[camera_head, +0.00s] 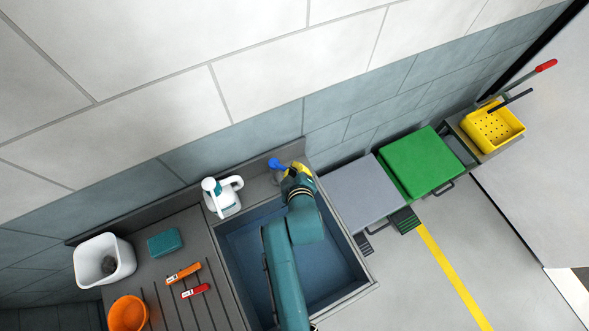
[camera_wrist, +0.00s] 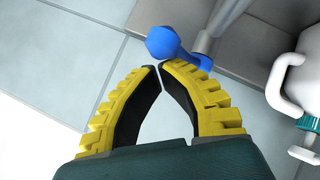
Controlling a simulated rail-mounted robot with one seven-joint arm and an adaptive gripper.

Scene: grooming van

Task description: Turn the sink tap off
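The sink tap shows in the wrist view as a grey metal pipe (camera_wrist: 212,22) with a blue lever ending in a round knob (camera_wrist: 174,43). In the head view the blue lever (camera_head: 276,164) stands at the back rim of the blue sink basin (camera_head: 241,245). My gripper (camera_wrist: 159,67), with yellow fingers and black pads, has its tips almost together and nothing between them. The tips are just short of the blue knob in the wrist view; I cannot tell whether they touch it. In the head view my gripper (camera_head: 294,168) is right beside the lever and hides part of the tap. No running water is visible.
A white and teal bottle (camera_head: 222,196) stands left of the tap, and shows at right in the wrist view (camera_wrist: 296,80). The drainboard holds a white tub (camera_head: 120,252), teal sponge (camera_head: 165,242) and orange bowl (camera_head: 128,314). A grey wall runs behind.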

